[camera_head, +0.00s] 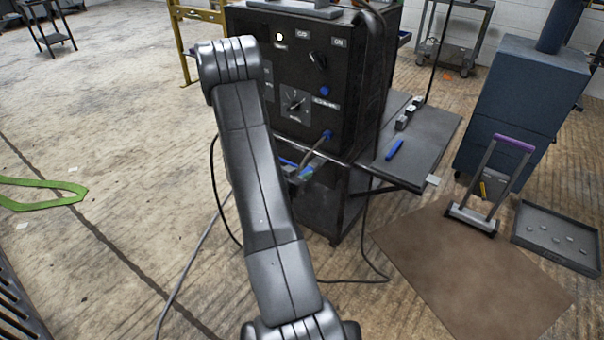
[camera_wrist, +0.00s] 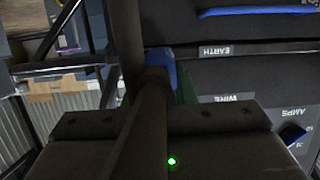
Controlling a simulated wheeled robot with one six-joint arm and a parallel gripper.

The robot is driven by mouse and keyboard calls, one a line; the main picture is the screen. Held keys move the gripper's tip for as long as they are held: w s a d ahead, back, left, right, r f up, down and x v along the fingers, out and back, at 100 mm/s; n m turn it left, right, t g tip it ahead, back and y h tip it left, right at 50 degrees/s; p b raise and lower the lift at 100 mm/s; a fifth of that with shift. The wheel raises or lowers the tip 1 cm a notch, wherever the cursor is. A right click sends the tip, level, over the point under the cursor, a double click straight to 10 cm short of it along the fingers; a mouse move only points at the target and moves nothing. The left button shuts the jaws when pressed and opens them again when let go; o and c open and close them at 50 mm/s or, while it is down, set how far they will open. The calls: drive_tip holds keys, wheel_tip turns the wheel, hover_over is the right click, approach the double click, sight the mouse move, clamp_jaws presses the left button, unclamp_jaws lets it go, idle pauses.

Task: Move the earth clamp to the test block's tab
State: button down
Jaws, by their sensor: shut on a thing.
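My gripper (camera_head: 298,174) is mostly hidden behind my own arm in the head view, low in front of the black machine. It is shut on what looks like the earth clamp, of which only blue parts (camera_head: 288,162) show. A grey cable (camera_head: 318,148) runs from there up to a blue plug (camera_head: 327,135) on the machine's front. In the wrist view a dark cable or bar crosses the middle, with a blue part (camera_wrist: 161,66) behind it, beside the upside-down EARTH label (camera_wrist: 218,51). The jaw tips are not clear there. I cannot make out the test block's tab for certain.
The black machine (camera_head: 300,60) stands close ahead. A side shelf (camera_head: 425,150) on its right carries a blue bar (camera_head: 395,149) and small blocks; a pale plate (camera_head: 433,180) sits at its corner. A purple-handled frame (camera_head: 490,185), brown mat (camera_head: 460,270) and tray (camera_head: 570,257) lie right.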

drive_tip(key=s+a, duration=0.4)
drive_tip(key=s, duration=0.2)
drive_tip(key=shift+s+a, duration=0.2)
drive_tip(key=shift+a, duration=0.15)
idle(1.5)
idle(1.1)
